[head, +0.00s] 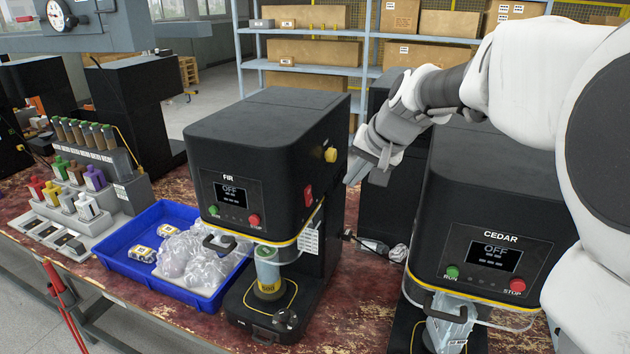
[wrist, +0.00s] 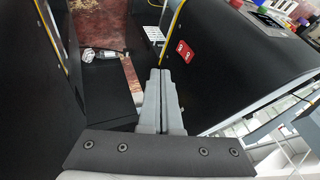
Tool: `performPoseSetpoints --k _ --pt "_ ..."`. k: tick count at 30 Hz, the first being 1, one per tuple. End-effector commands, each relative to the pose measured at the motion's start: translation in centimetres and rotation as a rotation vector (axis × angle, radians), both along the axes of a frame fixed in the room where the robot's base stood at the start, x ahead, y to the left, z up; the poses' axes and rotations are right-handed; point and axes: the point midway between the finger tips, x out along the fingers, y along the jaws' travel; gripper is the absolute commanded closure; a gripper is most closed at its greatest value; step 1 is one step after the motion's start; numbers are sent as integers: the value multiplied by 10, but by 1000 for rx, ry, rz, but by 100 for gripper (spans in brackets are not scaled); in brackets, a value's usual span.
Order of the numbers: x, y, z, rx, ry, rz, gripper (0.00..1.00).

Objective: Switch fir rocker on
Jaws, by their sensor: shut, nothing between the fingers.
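The FIR machine (head: 262,150) is a black box on the bench, with its screen (head: 230,196) reading OFF. Its red rocker (head: 308,195) is on the right side face, below a yellow knob (head: 330,155). The rocker also shows in the wrist view (wrist: 185,51), on a red plate just right of and beyond my fingertips. My gripper (head: 352,180) is shut and empty, in the gap to the right of the FIR machine. In the wrist view my fingers (wrist: 160,75) are together and appear apart from the rocker. Which way the rocker is tipped is too small to tell.
The CEDAR machine (head: 490,215), also showing OFF, stands to the right and narrows the gap. A blue tray (head: 130,258) with bagged items sits left of FIR. Shelves with boxes stand behind.

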Motion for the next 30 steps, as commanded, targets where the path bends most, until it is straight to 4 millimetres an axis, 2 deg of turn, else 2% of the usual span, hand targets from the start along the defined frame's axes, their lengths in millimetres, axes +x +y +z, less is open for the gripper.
performPoseSetpoints --k 7,11,26,30 --pt "1 1 -1 0 0 0 100" --pt "5 3 -8 0 2 2 100" --pt "51 29 -83 0 4 1 100" --pt "59 51 -83 -1 1 6 100"
